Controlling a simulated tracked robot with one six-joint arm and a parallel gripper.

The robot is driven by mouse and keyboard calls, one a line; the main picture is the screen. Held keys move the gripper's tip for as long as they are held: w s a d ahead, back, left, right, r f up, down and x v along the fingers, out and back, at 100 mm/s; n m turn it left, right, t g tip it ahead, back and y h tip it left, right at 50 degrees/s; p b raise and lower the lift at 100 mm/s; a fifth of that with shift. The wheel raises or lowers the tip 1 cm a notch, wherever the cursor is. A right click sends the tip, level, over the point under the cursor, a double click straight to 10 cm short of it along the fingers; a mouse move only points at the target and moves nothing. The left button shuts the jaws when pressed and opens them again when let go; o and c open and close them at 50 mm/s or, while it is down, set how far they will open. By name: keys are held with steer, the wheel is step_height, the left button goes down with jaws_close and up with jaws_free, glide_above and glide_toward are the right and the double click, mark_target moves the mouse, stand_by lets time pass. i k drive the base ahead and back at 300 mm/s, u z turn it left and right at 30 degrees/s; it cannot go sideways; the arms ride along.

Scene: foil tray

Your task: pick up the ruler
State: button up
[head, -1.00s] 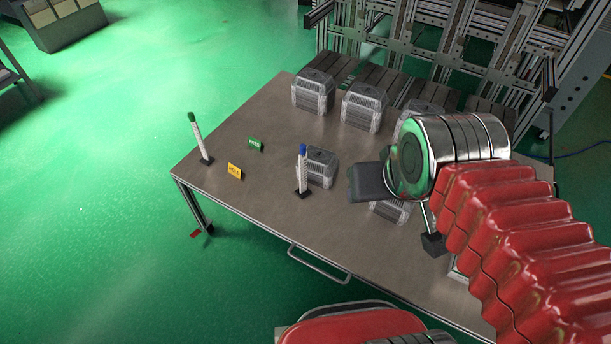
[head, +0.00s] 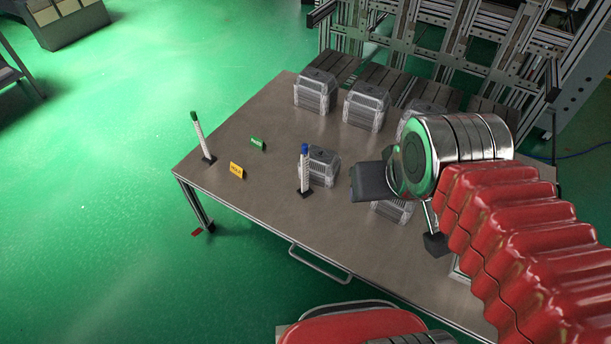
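I cannot make out a ruler in the head view; my arm hides part of the table (head: 270,222) on the right. My gripper (head: 372,182) shows as a dark grey block at the end of my arm, above the right half of the table. Its fingertips are not clear, so I cannot tell whether it is open or shut. A white upright stick with a blue top (head: 305,170) stands in a dark base left of my gripper. A similar stick with a green top (head: 200,137) leans slightly near the table's left corner.
Several grey ribbed boxes (head: 315,91) line the table's back edge. Another box (head: 320,166) stands behind the blue-topped stick. A yellow tag (head: 236,170) and a green tag (head: 257,143) sit on the left. The table's front left is clear. A metal frame (head: 470,40) stands behind.

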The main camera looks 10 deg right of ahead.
mark_target(304, 191)
steer(key=k, duration=0.6)
steer(key=u, duration=0.2)
steer(key=i, duration=0.6)
steer(key=u, duration=0.65)
steer(key=i, duration=0.55)
steer(key=u, duration=0.3)
